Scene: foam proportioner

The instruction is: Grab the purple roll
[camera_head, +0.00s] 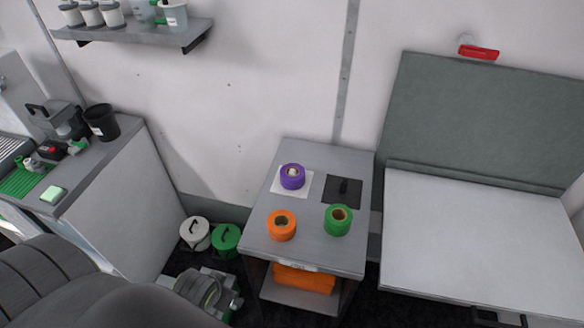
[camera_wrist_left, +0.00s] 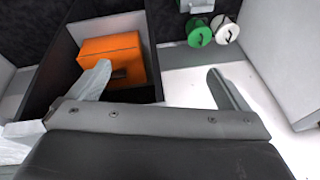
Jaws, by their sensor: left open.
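The purple roll (camera_head: 292,177) lies on a white square (camera_head: 304,188) at the back left of the grey cabinet top (camera_head: 310,250). An orange roll (camera_head: 281,225) and a green roll (camera_head: 338,220) sit nearer the cabinet's front edge. In the left wrist view my left gripper (camera_wrist_left: 165,85) is open, its two fingers wide apart with nothing between them. It faces an orange box (camera_wrist_left: 110,58) in the cabinet's open shelf. The purple roll is not in the wrist view. The left gripper's fingers and my right gripper do not show in the head view.
A black square (camera_head: 342,191) with a small dark object lies right of the purple roll. A white worktop (camera_head: 480,240) stands to the right, a counter (camera_head: 95,165) to the left. White (camera_head: 195,233) and green (camera_head: 226,239) lidded containers stand on the floor left of the cabinet.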

